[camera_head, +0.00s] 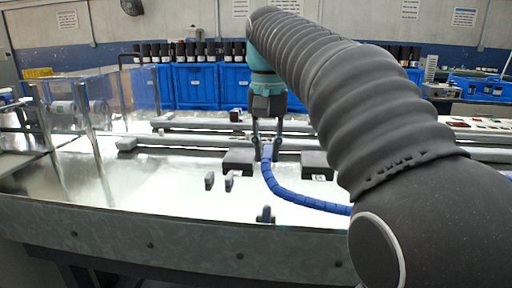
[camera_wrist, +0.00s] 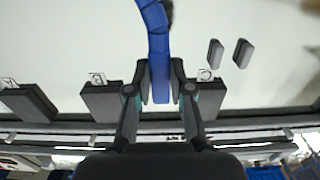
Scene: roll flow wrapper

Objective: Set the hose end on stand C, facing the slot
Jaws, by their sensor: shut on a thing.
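My gripper (camera_head: 266,149) is shut on the end of the blue segmented hose (camera_head: 293,197). The hose curves from it to the lower right and passes behind my arm. In the wrist view the hose (camera_wrist: 155,34) runs up from between my fingers (camera_wrist: 160,88). Stand C (camera_wrist: 205,92), a dark block with a C label, is just right of the fingers there; in the head view stand C (camera_head: 238,161) is left of my gripper. The hose end lies between stand C and the block labelled B (camera_wrist: 101,100). Contact is unclear. I cannot make out the slot.
Block B also shows in the head view (camera_head: 317,166). A third dark block (camera_wrist: 28,102) is farther left in the wrist view. Two small dark pieces (camera_head: 209,181) (camera_head: 229,184) stand near stand C. Grey rails (camera_head: 180,142) run behind. The metal table (camera_head: 130,190) is clear at left.

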